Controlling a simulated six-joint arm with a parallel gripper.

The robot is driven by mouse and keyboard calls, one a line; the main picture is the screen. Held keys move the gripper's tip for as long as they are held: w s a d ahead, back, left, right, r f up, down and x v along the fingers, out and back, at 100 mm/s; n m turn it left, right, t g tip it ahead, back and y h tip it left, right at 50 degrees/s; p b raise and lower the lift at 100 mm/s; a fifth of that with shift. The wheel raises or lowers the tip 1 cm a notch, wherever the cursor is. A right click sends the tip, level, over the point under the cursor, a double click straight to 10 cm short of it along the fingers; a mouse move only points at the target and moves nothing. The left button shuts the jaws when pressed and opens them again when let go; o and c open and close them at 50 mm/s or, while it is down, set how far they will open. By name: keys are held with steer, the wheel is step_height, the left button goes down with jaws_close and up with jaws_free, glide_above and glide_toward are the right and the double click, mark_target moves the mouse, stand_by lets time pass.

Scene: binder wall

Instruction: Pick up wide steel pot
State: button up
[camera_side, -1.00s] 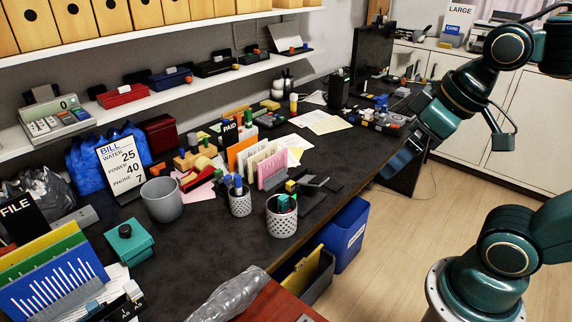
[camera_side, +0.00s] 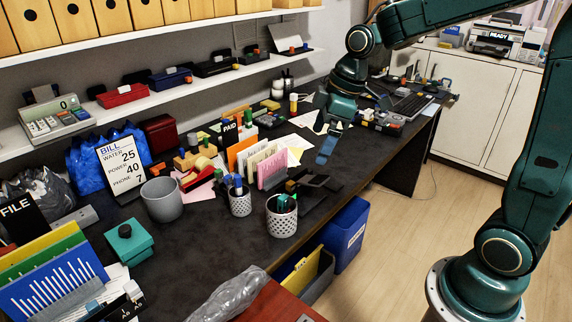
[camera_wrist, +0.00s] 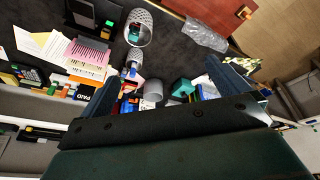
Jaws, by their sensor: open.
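The wide steel pot (camera_side: 282,217) is a perforated silver cup with green pens in it. It stands upright near the desk's front edge and shows at the top of the wrist view (camera_wrist: 138,30). A narrower perforated pot (camera_side: 240,203) with pens stands to its left. My gripper (camera_side: 326,150) is open and empty, in the air above the desk, up and to the right of the wide pot and apart from it. Its two dark blue fingers (camera_wrist: 162,76) are spread wide in the wrist view. The wide pot lies beyond the fingertips there.
A plain grey bin (camera_side: 162,201) and a teal box (camera_side: 128,243) stand left of the pots. A pink card sorter (camera_side: 272,170) and a dark phone stand (camera_side: 315,182) are close behind the wide pot. Blue (camera_side: 348,235) and dark bins sit below the desk edge.

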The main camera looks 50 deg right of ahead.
steer(key=w+d+f+n+y, duration=0.1)
steer(key=w+d+f+n, duration=0.1)
steer(key=w+f, duration=0.3)
steer(key=w+d+f+n+g+y, duration=0.1)
steer(key=w+d+f+n, duration=0.2)
steer(key=w+f, duration=0.3)
step_height(320, 180, down, 5)
steer(key=shift+f+n, duration=0.15)
steer(key=shift+n, duration=0.15)
steer(key=shift+f+g, duration=0.1)
steer(key=shift+g, duration=0.2)
glide_above(280, 207)
steer(key=s, duration=0.1)
steer(key=shift+s+d+f, duration=0.1)
steer(key=shift+d+f, duration=0.05)
steer(key=shift+f, duration=1.8)
steer(key=shift+s+d+f, duration=0.1)
steer(key=shift+f, duration=1.8)
steer(key=shift+x, duration=2.6)
steer(key=shift+d, duration=0.1)
steer(key=shift+c, duration=0.4)
steer(key=c, duration=1.2)
